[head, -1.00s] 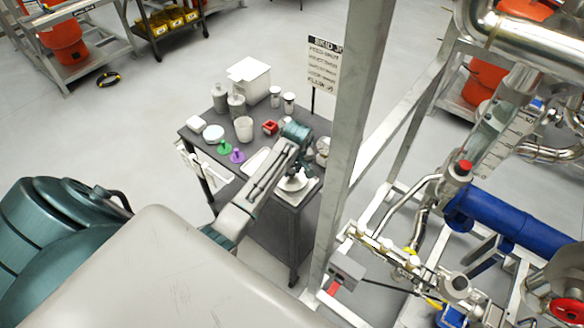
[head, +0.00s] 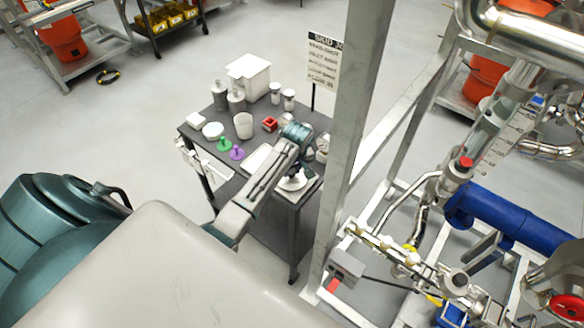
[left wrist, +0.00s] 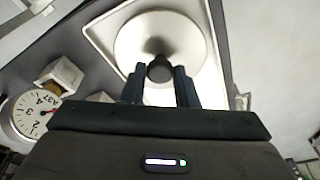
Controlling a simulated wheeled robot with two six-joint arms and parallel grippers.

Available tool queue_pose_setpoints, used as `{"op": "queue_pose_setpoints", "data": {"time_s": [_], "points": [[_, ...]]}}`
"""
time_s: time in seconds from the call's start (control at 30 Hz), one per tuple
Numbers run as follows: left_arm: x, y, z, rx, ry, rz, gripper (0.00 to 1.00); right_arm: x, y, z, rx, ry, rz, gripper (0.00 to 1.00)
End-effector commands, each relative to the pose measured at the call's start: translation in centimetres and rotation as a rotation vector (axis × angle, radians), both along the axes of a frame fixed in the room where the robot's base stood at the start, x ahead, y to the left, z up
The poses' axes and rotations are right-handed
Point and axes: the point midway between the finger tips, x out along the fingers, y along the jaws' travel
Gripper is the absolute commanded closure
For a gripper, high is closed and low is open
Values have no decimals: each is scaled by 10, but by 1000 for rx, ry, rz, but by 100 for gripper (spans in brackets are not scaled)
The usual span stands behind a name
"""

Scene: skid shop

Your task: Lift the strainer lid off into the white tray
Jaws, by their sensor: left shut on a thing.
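The strainer lid is a pale round disc with a dark central knob (left wrist: 160,42) in the left wrist view. It also shows in the head view as a small white disc (head: 292,183) at the near right corner of the cart. My left gripper (left wrist: 160,75) is shut on the lid's knob. The white tray (left wrist: 98,32) lies under the lid, and its rim shows around the disc. Whether the lid touches the tray floor or hangs just above it, I cannot tell. My right gripper is not in view.
The dark cart top (head: 190,132) carries a white box (head: 249,77), metal canisters, a white cup (head: 243,125), a red block (head: 270,124) and green and purple pieces. A dial gauge (left wrist: 28,115) lies near the gripper. A steel frame post (head: 350,130) stands close right.

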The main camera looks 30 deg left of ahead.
Motion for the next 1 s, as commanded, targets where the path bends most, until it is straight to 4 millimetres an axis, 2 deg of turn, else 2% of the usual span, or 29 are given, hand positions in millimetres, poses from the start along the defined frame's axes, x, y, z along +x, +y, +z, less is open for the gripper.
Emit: {"op": "queue_pose_setpoints", "data": {"time_s": [0.8, 0.83, 0.9, 0.97, 1.0], "points": [[0, 0, -3, 0, -2, 0, 86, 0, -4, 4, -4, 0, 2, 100], [0, 0, -3, 0, -1, 0, 71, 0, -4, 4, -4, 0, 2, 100], [0, 0, -3, 0, -1, 0, 58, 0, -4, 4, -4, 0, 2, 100], [0, 0, -3, 0, -1, 0, 48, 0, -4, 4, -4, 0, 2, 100], [0, 0, -3, 0, -1, 0, 48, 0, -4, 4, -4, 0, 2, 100]]}}
